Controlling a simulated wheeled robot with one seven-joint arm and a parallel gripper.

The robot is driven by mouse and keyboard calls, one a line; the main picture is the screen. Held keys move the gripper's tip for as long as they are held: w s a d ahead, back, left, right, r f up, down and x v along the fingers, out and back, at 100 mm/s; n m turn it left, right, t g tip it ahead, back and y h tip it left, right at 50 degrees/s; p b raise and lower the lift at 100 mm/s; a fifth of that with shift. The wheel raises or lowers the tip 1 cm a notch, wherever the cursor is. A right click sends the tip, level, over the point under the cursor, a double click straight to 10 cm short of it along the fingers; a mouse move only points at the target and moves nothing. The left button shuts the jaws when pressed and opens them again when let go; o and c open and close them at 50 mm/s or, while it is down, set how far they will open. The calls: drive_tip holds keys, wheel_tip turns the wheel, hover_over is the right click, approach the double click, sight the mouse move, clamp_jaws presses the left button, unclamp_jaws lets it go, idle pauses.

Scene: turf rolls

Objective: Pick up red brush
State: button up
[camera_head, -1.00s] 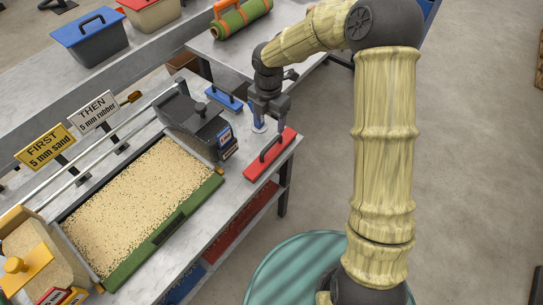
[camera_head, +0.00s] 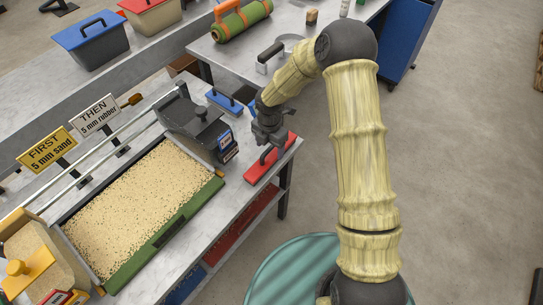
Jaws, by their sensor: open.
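The red brush (camera_head: 258,171) is a flat red block with a dark handle on top. It lies at the right end of the workbench in the head view, close to the bench edge. My gripper (camera_head: 269,147) is open and points down over the brush, at its handle. The gripper hides the upper part of the handle and some of the brush. I cannot tell whether the fingers touch the handle.
A blue brush (camera_head: 224,102) lies behind my gripper. A dark hopper box (camera_head: 190,125) stands left of it, beside the granule-filled tray (camera_head: 172,222). Two signs (camera_head: 46,149) stand at the left. A second table (camera_head: 232,54) holds a green roll (camera_head: 243,20).

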sight(271, 155)
drive_tip(key=shift+f, duration=0.2)
drive_tip(key=shift+w+d+f+p, duration=0.1)
drive_tip(key=shift+f+p, duration=0.15)
drive_tip(key=shift+f, duration=1.05)
drive_tip(key=shift+d+f+p, duration=0.1)
drive_tip(key=shift+f+p, duration=0.15)
drive_tip(key=shift+f, duration=1.05)
drive_tip(key=c, duration=1.1)
drive_tip(key=shift+o, duration=0.2)
drive_tip(key=shift+r, duration=0.15)
wheel_tip(271, 155, up, 10)
drive_tip(key=shift+f+b, duration=0.1)
drive_tip(key=shift+b, duration=0.3)
drive_tip(key=shift+a, duration=0.1)
